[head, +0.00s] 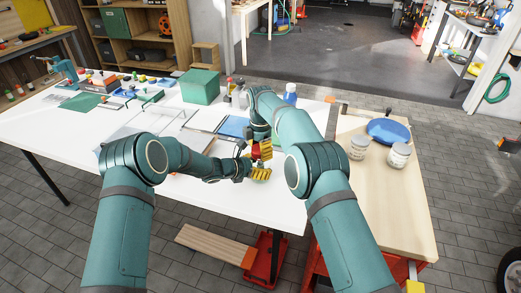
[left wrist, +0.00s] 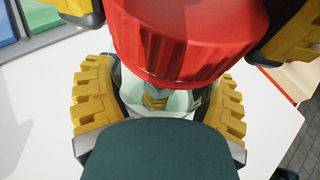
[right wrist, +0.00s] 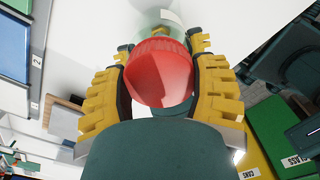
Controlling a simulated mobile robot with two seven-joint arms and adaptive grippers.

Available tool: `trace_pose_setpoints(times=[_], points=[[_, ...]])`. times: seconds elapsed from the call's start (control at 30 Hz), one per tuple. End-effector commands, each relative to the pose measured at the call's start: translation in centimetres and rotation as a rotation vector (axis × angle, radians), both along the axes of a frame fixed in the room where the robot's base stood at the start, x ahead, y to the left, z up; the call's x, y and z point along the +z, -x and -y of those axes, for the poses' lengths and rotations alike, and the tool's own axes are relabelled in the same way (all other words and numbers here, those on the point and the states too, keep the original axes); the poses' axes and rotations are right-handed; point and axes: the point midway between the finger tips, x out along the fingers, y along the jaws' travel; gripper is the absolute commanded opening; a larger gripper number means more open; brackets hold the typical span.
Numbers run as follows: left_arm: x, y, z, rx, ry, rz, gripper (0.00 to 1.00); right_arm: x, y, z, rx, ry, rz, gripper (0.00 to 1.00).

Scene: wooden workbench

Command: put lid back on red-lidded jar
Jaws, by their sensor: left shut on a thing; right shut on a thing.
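The red lid (left wrist: 190,40) is a ribbed red cap, large in the left wrist view. It also shows in the right wrist view (right wrist: 158,72), between the yellow fingers of my right gripper (right wrist: 160,65), which is shut on it. The clear glass jar (left wrist: 185,101) is below the lid, between the yellow fingers of my left gripper (left wrist: 160,85), which is shut on it. In the head view both grippers meet over the white table's front right part. The lid is over the jar's mouth; I cannot tell whether it is seated, as the lid hides the rim.
The white table (head: 60,120) holds a green box (head: 200,86), a blue bottle (head: 290,93) and small parts at the back left. A wooden bench (head: 390,205) at right bears two pale jars (head: 358,147) and a blue round dish (head: 388,131). The table's front edge is close.

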Motion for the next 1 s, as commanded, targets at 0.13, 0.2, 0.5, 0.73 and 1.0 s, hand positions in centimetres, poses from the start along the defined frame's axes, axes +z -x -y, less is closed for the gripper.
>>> trace_pose_setpoints(times=[0.13, 0.2, 0.5, 0.73, 1.0], points=[[0.02, 0.0, 0.01, 0.0, 0.0, 0.0, 0.0, 0.1, -0.05, -0.01, -0.263, 0.001, 0.002, 0.19], [0.02, 0.0, 0.01, 0.0, 0.0, 0.0, 0.0, 0.09, -0.06, -0.02, -0.391, 0.001, 0.001, 0.19], [0.0, 0.01, 0.01, 0.0, 0.0, 0.0, 0.0, 0.1, -0.09, -0.02, -0.892, 0.001, 0.0, 0.19], [-0.01, 0.01, 0.0, 0.0, 0.0, 0.0, 0.0, 0.11, -0.1, -0.03, -1.034, 0.0, 0.0, 0.19], [-0.02, 0.02, 0.0, 0.0, -0.001, -0.001, 0.0, 0.11, -0.1, -0.03, -1.035, 0.0, 0.0, 0.68]])
